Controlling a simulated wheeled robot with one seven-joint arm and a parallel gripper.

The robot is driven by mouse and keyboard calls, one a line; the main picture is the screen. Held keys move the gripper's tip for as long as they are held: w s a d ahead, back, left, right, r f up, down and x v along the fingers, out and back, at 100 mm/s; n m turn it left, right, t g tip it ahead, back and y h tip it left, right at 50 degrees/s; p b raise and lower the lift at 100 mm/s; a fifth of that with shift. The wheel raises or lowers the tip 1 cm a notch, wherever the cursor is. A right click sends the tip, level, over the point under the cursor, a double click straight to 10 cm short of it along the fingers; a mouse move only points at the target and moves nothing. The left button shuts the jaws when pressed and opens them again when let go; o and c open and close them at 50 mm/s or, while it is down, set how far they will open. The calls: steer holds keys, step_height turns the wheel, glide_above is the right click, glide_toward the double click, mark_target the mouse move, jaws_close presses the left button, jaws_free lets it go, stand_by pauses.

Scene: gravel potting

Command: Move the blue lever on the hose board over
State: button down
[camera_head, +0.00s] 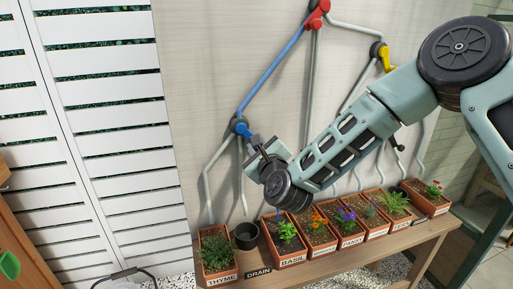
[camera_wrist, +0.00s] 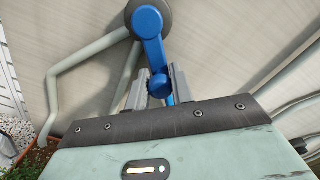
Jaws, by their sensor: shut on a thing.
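The blue lever (camera_head: 243,130) is on a round dark valve at the left of the hose board (camera_head: 225,70), below a long blue pipe. In the wrist view the blue lever (camera_wrist: 151,38) runs down from its grey round hub. My gripper (camera_head: 257,145) is at the lever's lower end in the head view. In the wrist view my gripper (camera_wrist: 158,85) has its two fingers on either side of the lever's end, shut on it. The lever's tip is partly hidden between the fingers.
A red lever (camera_head: 314,20) and a yellow lever (camera_head: 385,58) sit higher on the board. Grey pipes run down to a wooden bench (camera_head: 345,255) with several labelled planters and a black pot (camera_head: 245,236). White shutters (camera_head: 100,100) stand at the left.

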steer(key=c, duration=1.3)
jaws_free()
steer(key=shift+o, duration=0.2)
steer(key=shift+s, duration=0.1)
steer(key=b+v, duration=0.2)
steer(key=v, duration=1.5)
steer(key=shift+s, duration=0.2)
steer(key=shift+r, duration=0.15)
